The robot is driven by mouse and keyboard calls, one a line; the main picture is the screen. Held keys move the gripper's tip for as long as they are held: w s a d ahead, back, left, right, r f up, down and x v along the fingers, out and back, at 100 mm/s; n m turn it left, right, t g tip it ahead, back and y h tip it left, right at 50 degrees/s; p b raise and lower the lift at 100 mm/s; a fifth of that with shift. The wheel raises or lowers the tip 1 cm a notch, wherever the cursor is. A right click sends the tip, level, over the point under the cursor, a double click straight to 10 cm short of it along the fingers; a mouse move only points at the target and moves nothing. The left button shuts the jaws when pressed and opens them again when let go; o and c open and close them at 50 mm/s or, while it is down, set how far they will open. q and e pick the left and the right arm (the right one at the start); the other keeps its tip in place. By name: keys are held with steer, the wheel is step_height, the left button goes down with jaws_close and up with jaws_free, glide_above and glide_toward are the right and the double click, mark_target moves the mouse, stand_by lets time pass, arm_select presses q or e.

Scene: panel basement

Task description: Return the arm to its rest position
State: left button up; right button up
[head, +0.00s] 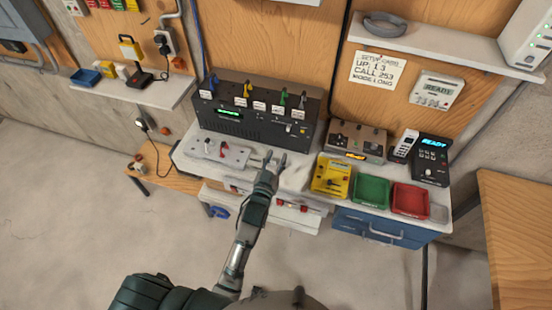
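My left arm reaches up from the bottom of the head view over the front edge of the workbench (178,158). My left gripper (274,159) is in front of the black panel unit (262,128), above the bench top. Its two fingertips look apart, with nothing visible between them. A light metal plate with small levers (216,150) lies to its left. My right gripper is not in view.
Open floor lies left of my arm.

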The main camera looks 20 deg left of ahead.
arm_select(q)
steer(key=shift+d, duration=0.4)
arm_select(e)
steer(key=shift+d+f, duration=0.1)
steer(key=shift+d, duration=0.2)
